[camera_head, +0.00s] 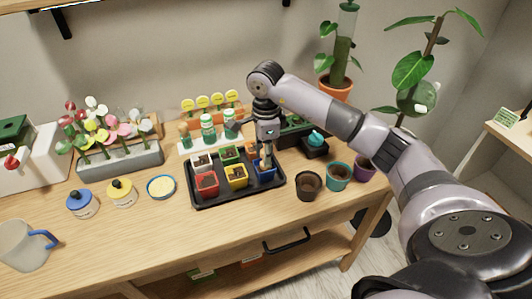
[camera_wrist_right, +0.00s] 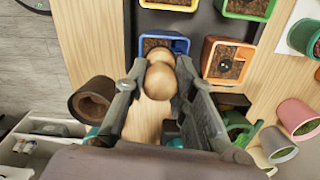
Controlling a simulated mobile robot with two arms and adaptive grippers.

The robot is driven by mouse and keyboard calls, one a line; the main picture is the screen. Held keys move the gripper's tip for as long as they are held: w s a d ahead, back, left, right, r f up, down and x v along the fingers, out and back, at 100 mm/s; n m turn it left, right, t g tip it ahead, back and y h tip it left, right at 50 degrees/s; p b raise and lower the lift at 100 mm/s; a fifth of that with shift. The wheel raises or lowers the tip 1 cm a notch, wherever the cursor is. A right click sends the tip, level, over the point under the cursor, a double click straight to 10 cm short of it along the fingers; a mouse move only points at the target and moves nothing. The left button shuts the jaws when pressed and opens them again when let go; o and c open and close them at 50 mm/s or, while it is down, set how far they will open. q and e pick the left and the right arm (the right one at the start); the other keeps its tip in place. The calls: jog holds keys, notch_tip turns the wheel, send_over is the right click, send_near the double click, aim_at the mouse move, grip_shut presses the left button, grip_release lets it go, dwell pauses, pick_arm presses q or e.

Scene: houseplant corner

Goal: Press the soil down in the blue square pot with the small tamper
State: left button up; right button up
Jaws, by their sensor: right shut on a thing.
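The blue square pot (camera_head: 266,176) stands at the front right of the black tray (camera_head: 232,197). It also shows in the wrist view (camera_wrist_right: 185,46), with brown soil inside and partly covered by the tamper. My right gripper (camera_head: 265,148) is above this pot, pointing down. It is shut on the small tamper (camera_head: 265,159), a pale wooden tool with a rounded end. The tamper (camera_wrist_right: 158,95) sits between the two fingers in the wrist view. Its lower end overlaps the blue pot; whether it touches the soil is unclear. My left gripper is not in view.
A red pot (camera_head: 206,184), a yellow pot (camera_head: 236,178) and other small pots share the tray. Brown (camera_head: 308,186), teal (camera_head: 338,178) and purple (camera_head: 364,168) round pots stand to its right. Labelled bottles (camera_head: 208,128) are behind.

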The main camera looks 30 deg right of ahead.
dwell(0.3)
jog(key=shift+r+p, duration=2.2)
jog(key=shift+r, duration=1.25)
